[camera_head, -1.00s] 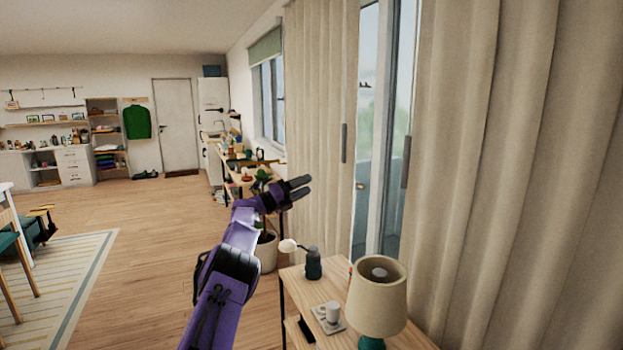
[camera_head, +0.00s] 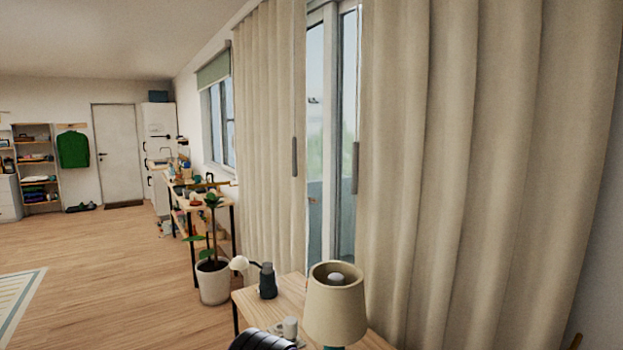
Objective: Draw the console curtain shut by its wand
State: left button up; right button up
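Two beige curtains hang at the glass door, with a gap between them showing the window (camera_head: 322,130). The far curtain (camera_head: 262,140) has a grey wand (camera_head: 294,157) at its right edge. The near curtain (camera_head: 470,170) has a darker wand (camera_head: 355,167) at its left edge. I cannot tell from the picture which one is the console curtain. A wooden console (camera_head: 258,302) stands in front of the gap. Neither gripper is in view; only a dark part of my arm shows at the bottom edge.
The wooden floor (camera_head: 110,270) farther left is clear.

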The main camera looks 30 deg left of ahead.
aim_at(387, 161)
jog(key=u, duration=2.55)
jog(key=i, duration=2.45)
jog(key=z, duration=1.3)
